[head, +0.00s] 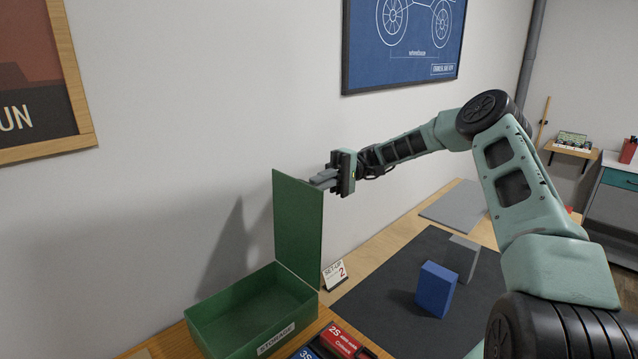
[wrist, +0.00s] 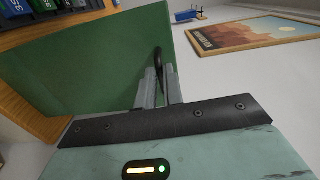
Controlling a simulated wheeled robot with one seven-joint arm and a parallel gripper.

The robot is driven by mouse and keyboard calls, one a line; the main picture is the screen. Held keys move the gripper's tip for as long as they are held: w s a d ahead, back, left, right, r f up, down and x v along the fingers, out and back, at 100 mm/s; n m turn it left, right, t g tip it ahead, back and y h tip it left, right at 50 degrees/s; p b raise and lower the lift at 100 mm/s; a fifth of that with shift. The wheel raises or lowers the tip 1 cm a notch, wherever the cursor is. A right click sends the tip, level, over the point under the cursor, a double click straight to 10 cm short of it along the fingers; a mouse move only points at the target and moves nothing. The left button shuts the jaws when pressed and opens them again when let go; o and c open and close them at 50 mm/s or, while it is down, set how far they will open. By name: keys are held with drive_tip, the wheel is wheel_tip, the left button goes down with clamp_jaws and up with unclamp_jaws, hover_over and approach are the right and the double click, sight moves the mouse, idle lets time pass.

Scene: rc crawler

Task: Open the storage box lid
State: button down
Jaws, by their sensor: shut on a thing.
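The green storage box (head: 222,318) stands at the left end of the table, with a "STORAGE" label on its front. Its lid (head: 298,232) stands up roughly vertical at the box's right side, and the inside of the box shows. My gripper (head: 322,180) is at the lid's upper right edge. In the wrist view the lid (wrist: 100,65) fills the left, and my gripper's fingers (wrist: 159,85) are close together on a dark, curved handle (wrist: 158,58) at its edge. The exact contact is partly hidden by the fingers.
A "SETUP 2" card (head: 334,274) stands right of the box. Red and blue packs (head: 340,340) lie in front. A blue block (head: 435,290) and a grey block (head: 462,257) stand on the dark mat (head: 385,290). The wall is close behind the lid.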

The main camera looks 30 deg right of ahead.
drive_tip(key=shift+s+f, duration=0.15)
drive_tip(key=shift+f, duration=0.55)
drive_tip(key=c, duration=1.5)
unclamp_jaws()
drive_tip(key=shift+r, duration=0.25)
drive_tip(key=shift+d, duration=0.1)
drive_tip(key=shift+w+d+r+b, duration=0.1)
drive_tip(key=shift+w+d+b, duration=0.45)
drive_tip(key=shift+d, duration=1.4)
drive_tip(key=shift+w+d+f+b, duration=0.1)
drive_tip(key=shift+w+d+b, duration=0.2)
drive_tip(key=shift+d+b, duration=1.05)
drive_tip(key=shift+w+d+r+b, duration=0.1)
drive_tip(key=shift+w+d, duration=0.35)
drive_tip(key=shift+d, duration=2.05)
